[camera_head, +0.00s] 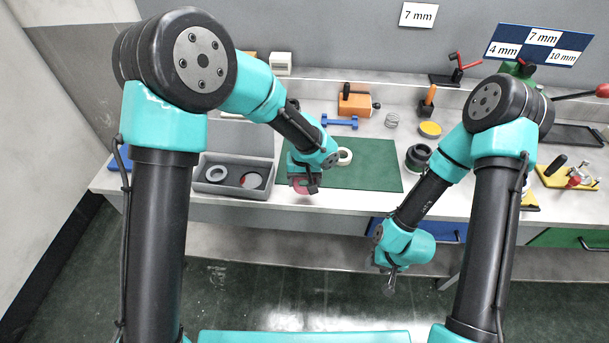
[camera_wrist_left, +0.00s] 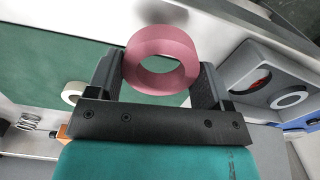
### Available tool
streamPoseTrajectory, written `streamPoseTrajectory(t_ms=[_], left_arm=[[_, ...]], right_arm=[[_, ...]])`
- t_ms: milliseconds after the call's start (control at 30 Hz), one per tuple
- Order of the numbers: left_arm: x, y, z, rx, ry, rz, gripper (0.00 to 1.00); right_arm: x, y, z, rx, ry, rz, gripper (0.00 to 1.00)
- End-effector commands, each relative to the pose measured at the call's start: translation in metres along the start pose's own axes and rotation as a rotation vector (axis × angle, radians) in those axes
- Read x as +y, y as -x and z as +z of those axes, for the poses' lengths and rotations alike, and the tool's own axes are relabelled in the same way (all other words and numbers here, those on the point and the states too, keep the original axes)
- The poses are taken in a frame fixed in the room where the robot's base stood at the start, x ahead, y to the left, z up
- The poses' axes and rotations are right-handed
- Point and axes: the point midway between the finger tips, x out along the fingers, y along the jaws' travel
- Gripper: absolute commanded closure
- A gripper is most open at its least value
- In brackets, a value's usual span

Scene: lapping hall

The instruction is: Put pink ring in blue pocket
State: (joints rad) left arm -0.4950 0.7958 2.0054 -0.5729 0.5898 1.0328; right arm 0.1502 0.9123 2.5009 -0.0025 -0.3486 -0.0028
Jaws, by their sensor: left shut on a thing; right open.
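The pink ring (camera_wrist_left: 160,60) is held between the two fingers of my left gripper (camera_wrist_left: 158,75), its hole facing the wrist camera. In the head view my left gripper (camera_head: 305,183) is over the bench's front edge, right of the grey case, with the pink ring (camera_head: 300,189) partly hidden by the fingers. The grey case (camera_head: 233,191) has two round pockets. A grey ring (camera_head: 216,174) lies in the left one. The right pocket (camera_head: 251,180) shows red and grey inside. I cannot make out a blue pocket. My right gripper (camera_head: 390,284) is open and empty, low in front of the bench.
A green mat (camera_head: 375,177) lies right of my left gripper, with a white ring (camera_head: 345,156) on it. A blue bar (camera_head: 340,122), an orange block (camera_head: 354,103) and a spring (camera_head: 392,120) are behind.

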Motion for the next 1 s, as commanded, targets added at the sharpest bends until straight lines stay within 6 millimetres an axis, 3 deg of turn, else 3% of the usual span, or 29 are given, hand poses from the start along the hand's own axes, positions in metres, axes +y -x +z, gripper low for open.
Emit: streamPoseTrajectory(t_ms=[667, 867, 1000], left_arm=[[-0.006, 0.003, -0.004, 0.002, -0.007, 0.001, 0.53], [-0.044, 0.018, -0.023, 0.006, -0.061, 0.003, 0.53], [-0.091, 0.035, -0.039, 0.007, -0.129, 0.003, 0.53]], right_arm=[[0.0, 0.0, 0.0, 0.0, 0.0, 0.0, 0.57], [0.0, 0.0, 0.0, 0.0, 0.0, 0.0, 0.57], [0.0, 0.0, 0.0, 0.0, 0.0, 0.0, 0.57]])
